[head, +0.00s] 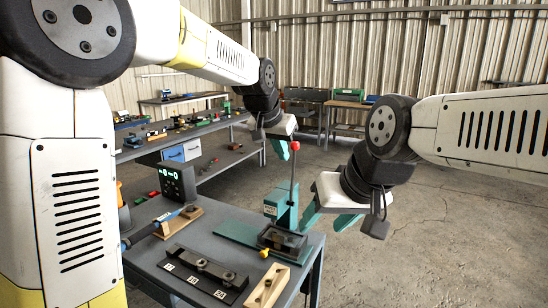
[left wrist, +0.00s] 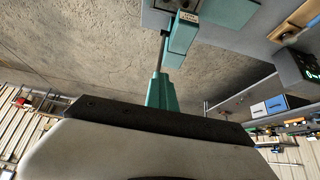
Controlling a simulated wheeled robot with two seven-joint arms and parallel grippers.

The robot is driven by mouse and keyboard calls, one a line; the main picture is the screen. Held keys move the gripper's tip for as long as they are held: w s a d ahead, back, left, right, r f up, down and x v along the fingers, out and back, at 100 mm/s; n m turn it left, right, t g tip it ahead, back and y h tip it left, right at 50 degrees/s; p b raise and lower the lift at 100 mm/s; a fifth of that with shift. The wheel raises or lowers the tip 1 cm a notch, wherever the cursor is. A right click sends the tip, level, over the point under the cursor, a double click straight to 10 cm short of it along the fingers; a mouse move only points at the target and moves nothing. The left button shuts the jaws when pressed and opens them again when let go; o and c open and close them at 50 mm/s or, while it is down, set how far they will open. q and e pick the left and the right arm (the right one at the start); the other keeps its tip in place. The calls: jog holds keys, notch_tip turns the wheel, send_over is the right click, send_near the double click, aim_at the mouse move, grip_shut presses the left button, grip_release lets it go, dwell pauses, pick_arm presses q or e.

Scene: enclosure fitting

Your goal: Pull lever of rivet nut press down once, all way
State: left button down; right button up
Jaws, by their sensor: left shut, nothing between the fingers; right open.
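The rivet nut press (head: 281,207) is a teal machine at the far right end of the near bench. Its lever (head: 292,172) is a thin rod standing nearly upright, with a red ball knob (head: 295,146) on top. My left gripper (head: 283,154) is shut and empty, close beside the knob; I cannot tell if they touch. In the left wrist view, the lever rod (left wrist: 160,52) runs from the press (left wrist: 182,38) towards the teal fingers (left wrist: 160,93), and the knob is hidden. My right gripper (head: 331,219) is open and empty, just right of the press.
The near bench (head: 152,262) carries a dark marked block (head: 203,275), a wooden strip (head: 267,287), a blue-handled tool (head: 155,228) and a dark display box (head: 177,181). Another bench with parts stands behind. The floor on the right is clear.

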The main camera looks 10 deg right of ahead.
pick_arm(q)
jog(key=shift+w+d+r, duration=0.25)
jog(key=shift+w+d, duration=0.15)
jog(key=shift+w, duration=0.2)
jog(key=shift+w+d+r, duration=0.2)
jog(key=shift+w+d, duration=0.25)
jog(key=shift+w, duration=0.2)
jog(key=shift+w+d+r, duration=0.25)
jog(key=shift+w+d, duration=0.15)
jog(key=shift+w, duration=0.2)
jog(key=c, duration=1)
grip_release()
jog(key=v, duration=0.8)
